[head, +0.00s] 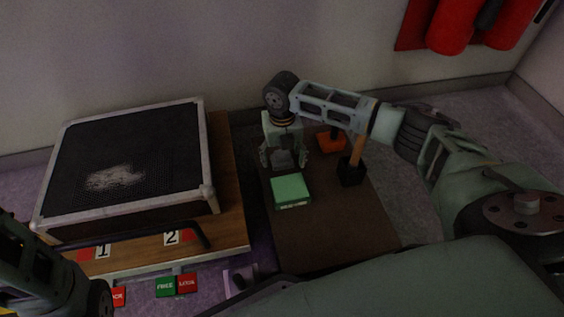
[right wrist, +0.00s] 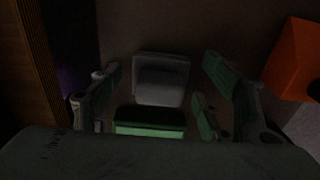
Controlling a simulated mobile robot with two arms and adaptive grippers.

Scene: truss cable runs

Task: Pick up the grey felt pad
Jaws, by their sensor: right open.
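The grey felt pad (right wrist: 163,70) looks like a small grey block in the right wrist view, lying between the spread fingers of my right gripper (right wrist: 160,98). The fingers are open on either side of it, with a visible gap. In the head view my right gripper (head: 284,160) points down over the brown table, just behind a green box, and hides the pad. Whether the fingertips reach the pad's height is too dark to tell. Part of my left arm shows at the lower left of the head view, but its gripper does not.
The green box (head: 291,189) stands close in front of my right gripper. An orange block (head: 330,142) and a black block with a wooden handle (head: 351,172) stand to its right. A mesh-topped case (head: 128,165) fills the left bench. The brown table's front (head: 335,240) is bare.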

